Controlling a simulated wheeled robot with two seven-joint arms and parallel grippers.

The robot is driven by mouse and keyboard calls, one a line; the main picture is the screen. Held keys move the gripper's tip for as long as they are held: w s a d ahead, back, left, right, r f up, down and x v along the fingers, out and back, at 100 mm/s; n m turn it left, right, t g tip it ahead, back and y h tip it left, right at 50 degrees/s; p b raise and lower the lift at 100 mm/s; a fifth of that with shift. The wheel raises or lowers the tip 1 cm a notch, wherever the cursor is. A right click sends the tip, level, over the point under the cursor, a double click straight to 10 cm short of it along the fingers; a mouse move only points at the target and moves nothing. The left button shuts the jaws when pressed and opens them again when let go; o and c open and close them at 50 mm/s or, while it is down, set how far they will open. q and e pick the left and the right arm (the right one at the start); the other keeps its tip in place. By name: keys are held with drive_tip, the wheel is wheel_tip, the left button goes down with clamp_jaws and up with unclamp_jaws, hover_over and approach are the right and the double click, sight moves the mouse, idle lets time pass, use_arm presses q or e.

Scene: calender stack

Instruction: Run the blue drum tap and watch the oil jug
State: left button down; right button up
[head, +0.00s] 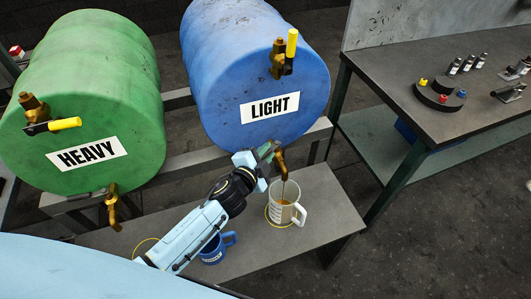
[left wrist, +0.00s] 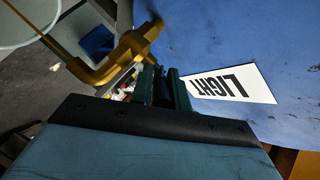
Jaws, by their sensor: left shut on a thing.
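The blue drum (head: 235,70), labelled LIGHT, lies on its side on a rack. Its brass tap (head: 281,163) is low on the front face and also fills the upper left of the left wrist view (left wrist: 130,48). My left gripper (head: 266,154) is at this tap, shut on its handle, which is mostly hidden by the fingers (left wrist: 163,85). A thin brown oil stream falls from the spout into the clear oil jug (head: 287,209). The jug stands upright on the bench under the spout, white handle to the right, with brown oil inside. My right gripper is not in view.
A green drum (head: 85,100), labelled HEAVY, lies at the left with its own brass tap (head: 113,207). A blue mug (head: 216,248) stands on the grey bench (head: 325,205), left of the jug and partly behind my arm. A workbench (head: 400,75) with small parts is at right.

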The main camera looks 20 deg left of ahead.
use_arm(q)
drive_tip(key=shift+w+a+r, duration=0.15)
drive_tip(key=shift+r, duration=0.05)
drive_tip(key=c, duration=1.4)
unclamp_jaws()
drive_tip(key=shift+c, duration=0.2)
drive_tip(key=shift+o, duration=0.3)
drive_tip(key=shift+f, duration=0.1)
drive_tip(key=v, duration=1.3)
drive_tip(key=shift+s, duration=0.25)
idle(3.8)
